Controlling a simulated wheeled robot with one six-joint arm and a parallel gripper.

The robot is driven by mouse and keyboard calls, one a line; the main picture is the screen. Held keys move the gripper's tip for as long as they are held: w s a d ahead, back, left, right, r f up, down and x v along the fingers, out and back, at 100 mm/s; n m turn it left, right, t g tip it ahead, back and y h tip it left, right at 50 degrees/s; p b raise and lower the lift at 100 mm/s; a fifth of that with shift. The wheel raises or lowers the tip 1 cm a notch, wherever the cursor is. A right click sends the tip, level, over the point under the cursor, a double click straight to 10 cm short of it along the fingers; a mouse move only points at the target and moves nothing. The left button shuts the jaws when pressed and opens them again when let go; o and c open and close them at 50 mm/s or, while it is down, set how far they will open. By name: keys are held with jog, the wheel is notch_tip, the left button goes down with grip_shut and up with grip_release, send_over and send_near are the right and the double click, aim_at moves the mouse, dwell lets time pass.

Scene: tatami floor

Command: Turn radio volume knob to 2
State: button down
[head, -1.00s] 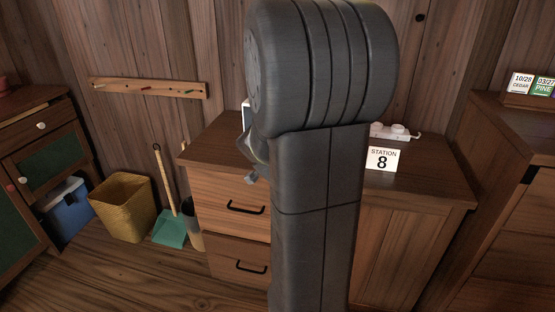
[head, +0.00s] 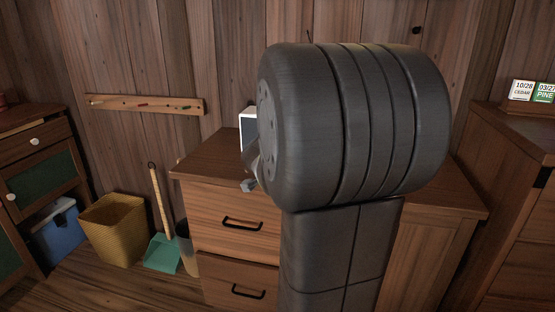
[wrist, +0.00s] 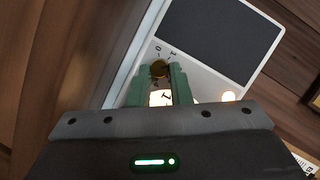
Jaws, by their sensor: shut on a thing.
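The radio shows in the wrist view as a white body (wrist: 222,82) with a dark panel (wrist: 215,30). Its small brass-coloured round knob (wrist: 160,68) sits between the green fingertips of my gripper (wrist: 160,76), which is shut on it. Small dark marks stand on the white face around the knob; which setting it points to I cannot tell. A bright lit patch (wrist: 160,98) shows between the fingers. In the head view only a white edge of the radio (head: 246,118) shows, and my arm hides the rest.
The radio stands on a wooden drawer cabinet (head: 205,163). Left of the cabinet are a yellow basket (head: 112,230), a broom (head: 162,205), a teal dustpan (head: 162,254) and a blue bin (head: 58,232). A peg rack (head: 145,104) hangs behind. Another wooden cabinet (head: 510,190) stands at right.

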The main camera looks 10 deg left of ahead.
jog(key=shift+f, duration=0.1)
jog(key=c, duration=1.3)
grip_release()
jog(key=shift+p+v, duration=2.85)
jog(key=shift+v, duration=4.1)
